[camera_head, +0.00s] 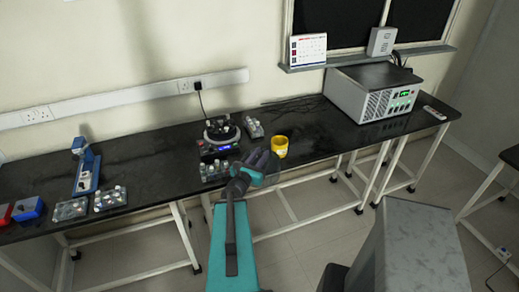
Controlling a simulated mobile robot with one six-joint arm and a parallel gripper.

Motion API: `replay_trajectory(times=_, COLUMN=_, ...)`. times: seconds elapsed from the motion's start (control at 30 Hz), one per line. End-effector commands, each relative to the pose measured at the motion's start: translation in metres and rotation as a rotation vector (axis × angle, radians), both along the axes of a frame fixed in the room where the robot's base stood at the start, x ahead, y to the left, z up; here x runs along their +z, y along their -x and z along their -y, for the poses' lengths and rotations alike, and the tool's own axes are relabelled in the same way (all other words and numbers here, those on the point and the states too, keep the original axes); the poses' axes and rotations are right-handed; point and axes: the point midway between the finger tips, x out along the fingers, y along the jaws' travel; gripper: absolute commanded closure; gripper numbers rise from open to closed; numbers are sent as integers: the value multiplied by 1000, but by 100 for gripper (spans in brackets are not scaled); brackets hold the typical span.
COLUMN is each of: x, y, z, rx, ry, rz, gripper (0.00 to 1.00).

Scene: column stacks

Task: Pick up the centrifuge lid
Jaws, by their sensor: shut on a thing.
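The centrifuge (219,137) stands on the black bench, with its dark round top uncovered and a lit blue display at its front. My gripper (262,164) is in front of the bench's front edge, to the right of and nearer than the centrifuge. It is shut on a pale, see-through piece that looks like the centrifuge lid (259,180). The piece is small in view and partly hidden by the dark fingers, so its outline and tilt are hard to tell. It appears clear of the bench.
A yellow cup (279,146) stands just beyond my gripper. Tube racks (214,171) and (254,128) flank the centrifuge. A large grey instrument (375,95) is at the right. A blue device (86,168) and more racks are at the left.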

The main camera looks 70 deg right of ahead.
Motion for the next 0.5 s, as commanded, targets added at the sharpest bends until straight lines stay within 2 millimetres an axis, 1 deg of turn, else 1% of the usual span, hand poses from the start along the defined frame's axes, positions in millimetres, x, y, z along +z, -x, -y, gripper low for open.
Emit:
replay_trajectory(times=0.03, x=5, y=2, z=-3, rx=0, ry=0, rz=-1, gripper=100)
replay_trajectory(times=0.2, x=4, y=7, z=-10, rx=-1, ry=1, rz=0, gripper=100)
replay_trajectory(times=0.5, x=3, y=9, z=-14, rx=1, ry=2, rz=0, gripper=100)
